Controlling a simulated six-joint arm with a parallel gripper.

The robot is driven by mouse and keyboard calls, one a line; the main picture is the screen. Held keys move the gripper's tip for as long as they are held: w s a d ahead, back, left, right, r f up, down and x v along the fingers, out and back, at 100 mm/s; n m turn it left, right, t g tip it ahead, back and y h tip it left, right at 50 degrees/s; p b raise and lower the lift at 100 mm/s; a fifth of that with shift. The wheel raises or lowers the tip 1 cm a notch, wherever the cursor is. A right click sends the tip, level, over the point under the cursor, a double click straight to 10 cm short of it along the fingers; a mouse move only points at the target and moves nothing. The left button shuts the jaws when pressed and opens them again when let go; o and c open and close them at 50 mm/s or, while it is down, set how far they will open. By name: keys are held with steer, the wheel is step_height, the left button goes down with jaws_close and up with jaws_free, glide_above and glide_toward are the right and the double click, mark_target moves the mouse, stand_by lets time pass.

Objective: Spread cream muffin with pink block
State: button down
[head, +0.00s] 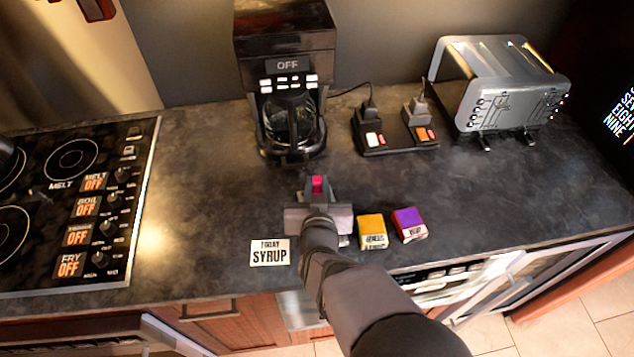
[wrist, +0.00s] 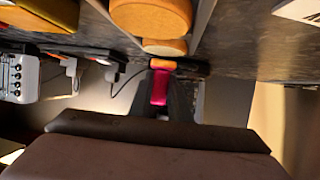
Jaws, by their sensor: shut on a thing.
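My gripper (head: 317,190) is shut on the pink block (head: 317,184), over the counter in front of the coffee maker. In the wrist view the pink block (wrist: 160,88) sits between the dark fingers, with an orange patch at its far end. A tan, rounded thing that looks like the muffin (wrist: 150,18) shows at the top of the wrist view, just beyond the block. It has a smaller tan part nearest the block; I cannot tell whether they touch. The muffin is hidden behind my gripper and arm in the head view. No cream can be made out.
A yellow block (head: 373,232) and a purple block (head: 410,225) stand right of my arm; a syrup card (head: 270,252) lies left. The coffee maker (head: 288,90), power strip (head: 395,140) and toaster (head: 505,90) stand behind. The stove (head: 75,205) is left.

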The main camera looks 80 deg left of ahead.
steer(key=shift+d+f, duration=0.15)
steer(key=shift+f, duration=0.35)
steer(key=shift+d, duration=0.35)
steer(key=shift+a+f+p, duration=0.1)
steer(key=shift+a+p, duration=0.2)
steer(key=shift+a, duration=0.05)
steer(key=shift+d, duration=0.5)
steer(key=shift+a, duration=0.55)
steer(key=shift+d+p, duration=0.35)
steer(key=shift+d, duration=0.3)
steer(key=shift+a, duration=0.6)
steer(key=shift+d, duration=0.45)
steer(key=shift+a+b, duration=0.4)
steer(key=shift+a, duration=0.05)
steer(key=shift+d, duration=0.55)
step_height(320, 180, up, 8)
steer(key=p, duration=0.5)
